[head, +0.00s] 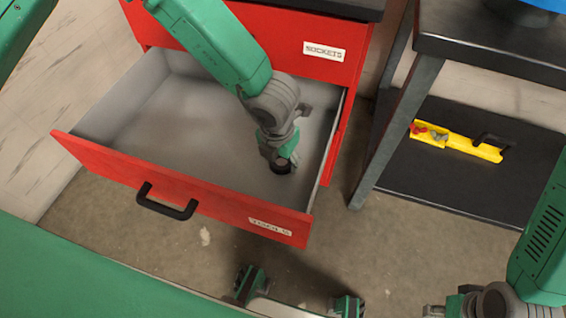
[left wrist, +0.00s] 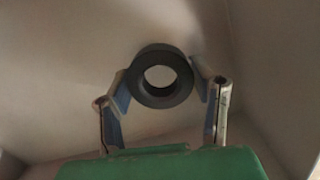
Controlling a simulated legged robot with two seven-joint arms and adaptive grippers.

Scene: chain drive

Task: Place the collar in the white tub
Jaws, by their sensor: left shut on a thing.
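The collar, a dark thick ring, shows in the left wrist view (left wrist: 161,92) between my left gripper's fingers. In the head view the collar (head: 282,168) is a small dark piece at the tip of my left gripper (head: 281,160). My left gripper, also in the left wrist view (left wrist: 162,88), is shut on the collar, inside the open drawer (head: 180,187). I cannot tell whether the collar touches the drawer floor. My right gripper (head: 440,309) is partly cut off at the bottom right, and its fingers are unclear. I see no white tub in these views.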

